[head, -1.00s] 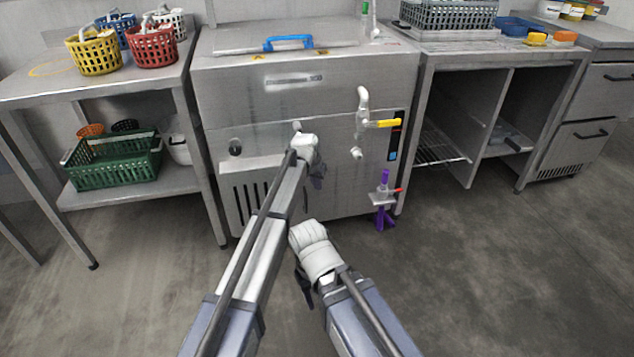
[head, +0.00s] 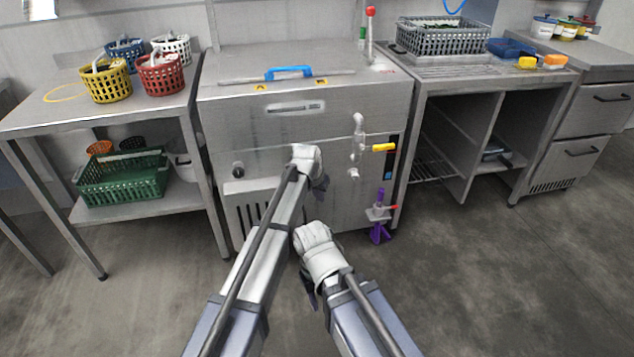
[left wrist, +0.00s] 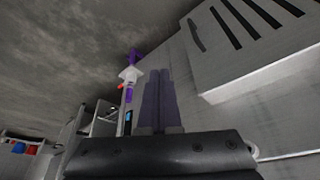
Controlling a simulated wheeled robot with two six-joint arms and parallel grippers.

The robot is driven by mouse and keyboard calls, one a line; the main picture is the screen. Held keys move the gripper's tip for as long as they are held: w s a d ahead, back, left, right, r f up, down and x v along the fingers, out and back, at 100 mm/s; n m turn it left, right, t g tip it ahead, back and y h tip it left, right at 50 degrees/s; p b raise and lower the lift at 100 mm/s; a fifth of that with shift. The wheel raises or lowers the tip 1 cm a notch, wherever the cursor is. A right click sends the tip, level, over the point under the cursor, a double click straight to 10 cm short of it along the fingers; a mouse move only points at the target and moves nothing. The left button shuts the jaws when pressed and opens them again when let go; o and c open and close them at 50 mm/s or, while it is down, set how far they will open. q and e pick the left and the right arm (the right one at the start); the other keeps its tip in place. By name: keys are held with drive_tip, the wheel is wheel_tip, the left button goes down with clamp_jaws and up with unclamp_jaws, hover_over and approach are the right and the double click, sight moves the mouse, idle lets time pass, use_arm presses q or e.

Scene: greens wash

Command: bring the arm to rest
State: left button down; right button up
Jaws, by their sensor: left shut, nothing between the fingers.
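My left arm reaches up the middle of the head view, in front of the steel washer (head: 265,115). My left gripper (head: 319,185) is small and dark there, beside the white wrist, and seems to hang clear of the washer front. In the left wrist view its two dark purple fingers (left wrist: 158,85) lie together with nothing between them. My right arm is folded lower in the head view. Its gripper (head: 309,292) is a small dark shape partly hidden behind the white wrist, so its jaws cannot be made out.
The washer has a blue handle (head: 289,72), a yellow-handled valve (head: 383,147) and a purple fitting (head: 380,217). Left stands a table (head: 40,118) with several baskets and a green crate (head: 122,182) below. Right, a grey crate (head: 443,38) sits on a counter. Open floor lies on both sides.

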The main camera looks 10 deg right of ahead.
use_arm(q)
drive_tip(key=s+a+f+n+g+y, duration=0.1)
drive_tip(key=s+a+n+g, duration=0.15)
drive_tip(key=s+a, duration=1.15)
drive_tip(key=s+a+f+n+g+y, duration=0.1)
drive_tip(key=s+a+n, duration=0.2)
drive_tip(key=s+a, duration=1.1)
drive_tip(key=s+d+r+m+y+p, duration=0.15)
drive_tip(key=s+d+m, duration=0.4)
drive_tip(key=d, duration=0.75)
wheel_tip(320, 180, up, 34)
drive_tip(key=s+n+p, duration=0.1)
drive_tip(key=n+p, duration=0.1)
drive_tip(key=p, duration=3.2)
drive_tip(key=shift+s+d+r, duration=0.2)
drive_tip(key=shift+s, duration=0.05)
drive_tip(key=shift+g, duration=0.25)
drive_tip(key=shift+w, duration=0.1)
